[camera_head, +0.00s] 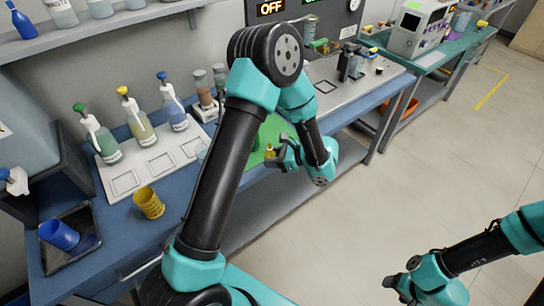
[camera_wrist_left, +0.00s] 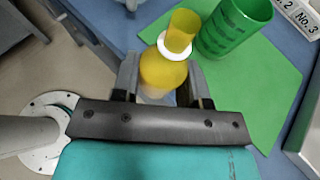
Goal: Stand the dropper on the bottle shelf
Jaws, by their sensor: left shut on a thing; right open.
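The dropper, a yellow bottle with a white collar and yellow top, shows in the left wrist view (camera_wrist_left: 165,72). My left gripper (camera_wrist_left: 160,85) is shut on its body, with one finger on each side. In the head view the dropper (camera_head: 270,153) is a small yellow shape beside my left gripper (camera_head: 278,158), over the green mat. My right gripper (camera_head: 398,284) is open and empty at the lower right, over the floor. A white panel with square outlines (camera_head: 150,166) holds several spray bottles; a wall shelf (camera_head: 130,17) is above. I cannot tell which is the bottle shelf.
A green cup (camera_wrist_left: 236,28) stands close beside the dropper on the green mat (camera_wrist_left: 262,75). The white panel's front squares are empty.

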